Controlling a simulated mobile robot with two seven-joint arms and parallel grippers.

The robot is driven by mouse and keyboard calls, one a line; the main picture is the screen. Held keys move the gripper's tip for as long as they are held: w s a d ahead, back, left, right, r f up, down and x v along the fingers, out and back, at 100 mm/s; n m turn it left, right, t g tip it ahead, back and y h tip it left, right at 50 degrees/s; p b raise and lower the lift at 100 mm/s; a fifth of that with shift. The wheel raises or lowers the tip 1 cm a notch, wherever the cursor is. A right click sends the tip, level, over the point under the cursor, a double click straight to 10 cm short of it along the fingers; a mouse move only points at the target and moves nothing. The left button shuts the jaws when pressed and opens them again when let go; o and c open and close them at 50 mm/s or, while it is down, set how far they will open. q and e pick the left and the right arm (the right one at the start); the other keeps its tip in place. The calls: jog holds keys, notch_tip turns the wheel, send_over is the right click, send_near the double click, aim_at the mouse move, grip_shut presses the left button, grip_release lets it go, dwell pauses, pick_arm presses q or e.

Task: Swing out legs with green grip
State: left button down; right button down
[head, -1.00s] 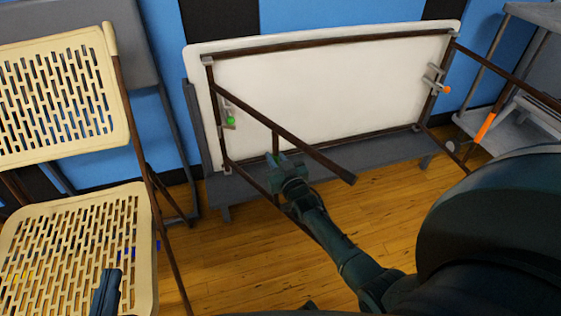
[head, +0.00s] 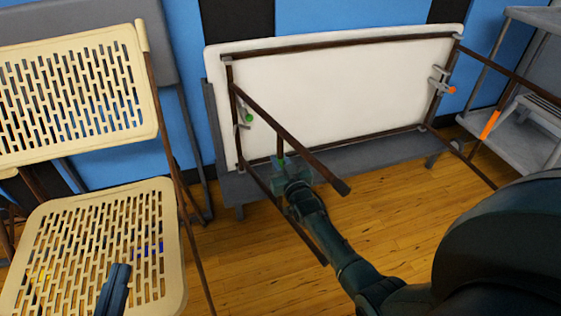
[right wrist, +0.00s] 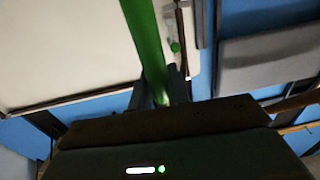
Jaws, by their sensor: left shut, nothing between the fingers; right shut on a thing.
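A white folding table (head: 340,85) stands on its long edge with its underside facing me. Its left leg pair (head: 290,137) sticks out from the underside towards me. My right gripper (head: 287,168) is shut on the green grip (head: 280,158) on the bar between these legs, mostly hidden by the fingers. In the right wrist view the green grip (right wrist: 146,40) runs down to the fingers (right wrist: 176,90). The right leg pair (head: 510,78), with an orange grip (head: 490,124), also sticks out. My left gripper (head: 118,280) is shut and empty, in front of the chair seat.
A cream folding chair (head: 100,215) stands open at the left, close to my left gripper. The table rests on a low grey bench (head: 370,150). A grey shelf unit (head: 520,140) is at the right. The wooden floor (head: 390,220) between is clear.

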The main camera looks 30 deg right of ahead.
pick_arm(q)
jog(key=shift+a, duration=0.3)
pick_arm(e)
jog(key=shift+a, duration=0.25)
jog(key=c, duration=1.4)
grip_release()
jog(key=shift+s, duration=0.1)
